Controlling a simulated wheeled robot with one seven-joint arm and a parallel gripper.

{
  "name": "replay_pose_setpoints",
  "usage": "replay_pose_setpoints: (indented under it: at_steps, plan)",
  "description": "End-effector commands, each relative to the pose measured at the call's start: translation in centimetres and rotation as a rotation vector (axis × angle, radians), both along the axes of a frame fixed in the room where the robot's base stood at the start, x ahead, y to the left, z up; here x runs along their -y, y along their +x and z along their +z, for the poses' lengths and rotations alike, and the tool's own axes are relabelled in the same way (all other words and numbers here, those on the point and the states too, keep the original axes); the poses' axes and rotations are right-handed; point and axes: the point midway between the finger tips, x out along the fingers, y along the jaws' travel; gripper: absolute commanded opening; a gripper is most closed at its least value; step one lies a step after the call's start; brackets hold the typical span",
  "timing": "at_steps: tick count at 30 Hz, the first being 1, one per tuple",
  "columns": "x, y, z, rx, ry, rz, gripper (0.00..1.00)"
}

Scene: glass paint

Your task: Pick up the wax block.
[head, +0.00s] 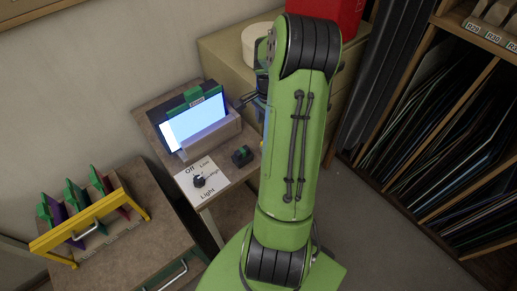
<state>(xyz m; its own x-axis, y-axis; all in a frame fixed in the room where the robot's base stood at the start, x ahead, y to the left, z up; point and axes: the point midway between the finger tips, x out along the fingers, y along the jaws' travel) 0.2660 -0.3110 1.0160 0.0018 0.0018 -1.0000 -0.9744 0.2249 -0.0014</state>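I cannot tell for sure which thing is the wax block. A round cream-coloured object (258,44) sits on the beige cabinet (222,50), partly hidden behind my arm. A small dark green and black block (242,156) lies on the small table, right of the lit screen. My gripper (250,101) shows only in part at the left edge of my green arm, above the table's back right corner. Its fingers are mostly hidden, so its opening and anything in it cannot be made out.
A small table (154,112) holds a lit screen (195,123) and a light dial (198,181) on a white label. A yellow rack (133,200) with several green-handled pieces stands at left. A red box (325,14) is at the back. Shelves of sheets (440,110) fill the right.

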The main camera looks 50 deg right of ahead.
Motion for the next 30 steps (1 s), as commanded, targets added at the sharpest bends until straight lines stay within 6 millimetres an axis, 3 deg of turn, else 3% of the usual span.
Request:
replay_pose_setpoints:
  at_steps: [4, 11, 16, 25, 30]
  plan:
    - [-0.2, 0.0, -3.8, -0.003, 0.005, 0.002, 0.6]
    - [-0.2, 0.1, -6.8, -0.001, 0.002, 0.004, 0.6]
    - [-0.3, 0.1, -10.0, -0.002, 0.004, 0.004, 0.6]
    - [-0.3, 0.2, -10.9, 0.0, -0.001, 0.005, 0.6]
    - [-0.3, 0.2, -10.8, 0.0, -0.001, 0.005, 0.34]
